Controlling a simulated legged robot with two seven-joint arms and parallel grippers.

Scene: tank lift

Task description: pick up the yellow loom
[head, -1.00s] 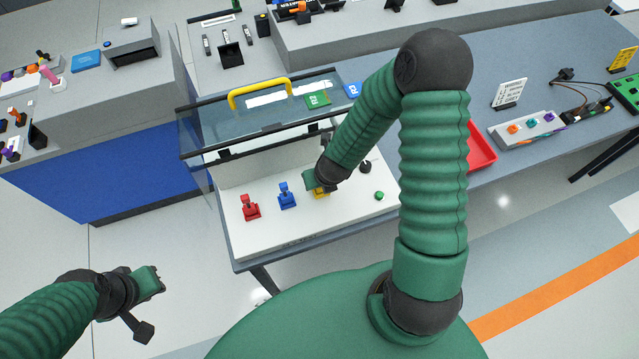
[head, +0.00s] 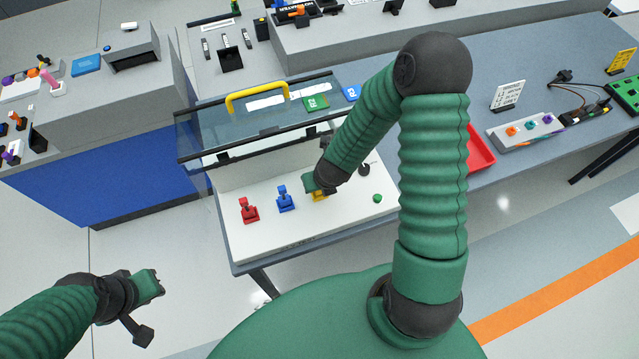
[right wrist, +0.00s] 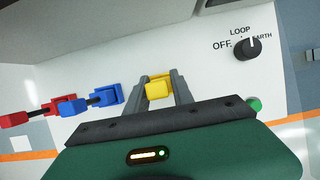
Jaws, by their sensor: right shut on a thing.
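The yellow loom (head: 319,196) is on the white panel (head: 262,237), mostly hidden behind my right gripper in the head view. In the right wrist view the yellow block (right wrist: 159,88) lies between the two grey fingers. My right gripper (right wrist: 160,82) is shut on it; it also shows in the head view (head: 321,187). Whether the loom is clear of the panel I cannot tell. My left gripper (head: 158,284) is at the lower left, away from the panel, and its jaw opening is unclear.
A blue connector (head: 285,198) and a red connector (head: 249,210) stand left of the loom. A clear cover with a yellow handle (head: 258,96) is above the panel's back. A black knob (right wrist: 247,49) and a green button (head: 377,198) are to the right.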

